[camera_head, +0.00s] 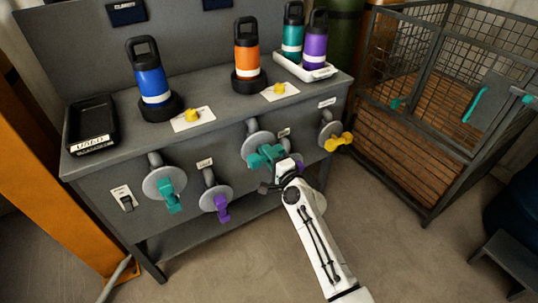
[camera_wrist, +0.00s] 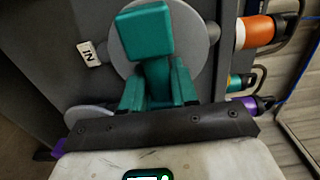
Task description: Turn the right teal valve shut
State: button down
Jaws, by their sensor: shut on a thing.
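The right teal valve (camera_head: 266,156) is on the front of the grey bench, with a round grey disc behind its teal handle. My gripper (camera_head: 279,172) is at this handle from the front and is shut on it. In the wrist view the teal handle (camera_wrist: 146,34) stands large above the dark gripper bar, in front of the disc; the exact finger contact is hard to see. The left teal valve (camera_head: 169,194) is at the left of the bench front, its handle pointing down.
Purple valves (camera_head: 222,208) and a yellow valve (camera_head: 336,140) are also on the bench front; one purple handle is partly behind my arm. Blue (camera_head: 151,82) and orange (camera_head: 247,60) bottles stand on top. A wire cage (camera_head: 437,110) is at right. Floor in front is clear.

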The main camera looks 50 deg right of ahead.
jog(key=shift+f, duration=0.1)
jog(key=c, duration=1)
grip_release()
jog(key=shift+o, duration=0.2)
jog(key=p+v, duration=0.1)
jog(key=v, duration=0.9)
jog(key=shift+s, duration=0.4)
